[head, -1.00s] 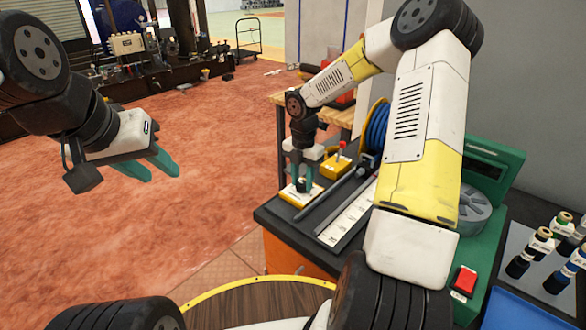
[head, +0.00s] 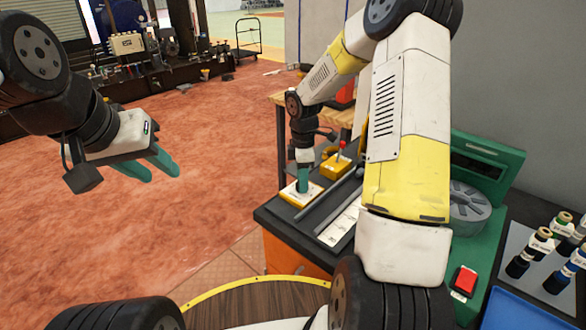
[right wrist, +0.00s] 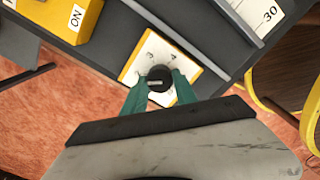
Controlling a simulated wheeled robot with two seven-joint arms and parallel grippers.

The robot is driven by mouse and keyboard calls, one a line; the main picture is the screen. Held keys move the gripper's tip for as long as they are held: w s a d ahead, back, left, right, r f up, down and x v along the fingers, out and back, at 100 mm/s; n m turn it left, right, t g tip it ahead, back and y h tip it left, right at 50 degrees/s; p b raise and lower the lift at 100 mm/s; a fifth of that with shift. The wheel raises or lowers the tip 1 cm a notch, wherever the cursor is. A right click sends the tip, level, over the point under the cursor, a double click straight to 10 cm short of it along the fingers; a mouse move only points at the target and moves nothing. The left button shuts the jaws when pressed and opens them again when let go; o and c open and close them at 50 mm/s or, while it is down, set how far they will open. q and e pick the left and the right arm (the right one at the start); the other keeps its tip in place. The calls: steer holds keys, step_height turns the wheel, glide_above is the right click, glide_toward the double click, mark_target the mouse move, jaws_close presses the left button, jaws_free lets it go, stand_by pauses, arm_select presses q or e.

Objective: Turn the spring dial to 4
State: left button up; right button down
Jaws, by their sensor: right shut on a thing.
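The spring dial is a black round knob (right wrist: 158,76) on a white plate with yellow edges (right wrist: 198,86), with 3 and 4 printed above the knob in the right wrist view. A pale mark on the knob lies roughly sideways in that picture; which number it points to I cannot tell. My right gripper (right wrist: 159,82) is shut on the knob, one green finger on each side. In the head view this gripper (head: 303,186) stands over the plate (head: 290,194) and hides the knob. My left gripper (head: 150,168) is open and empty over the floor.
A yellow switch box (head: 335,166) with a red-tipped lever stands just behind the plate. A dark bar (head: 328,196) and a white ruler (head: 340,225) lie beside it on the dark bench. A green machine (head: 480,165) and several bottles (head: 530,252) are at right.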

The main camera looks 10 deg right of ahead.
steer(key=m, duration=1.2)
steer(key=shift+m, duration=0.4)
steer(key=m, duration=1.2)
steer(key=shift+m, duration=0.4)
steer(key=c, duration=1)
jaws_free()
steer(key=shift+o, duration=0.2)
steer(key=shift+r, duration=0.15)
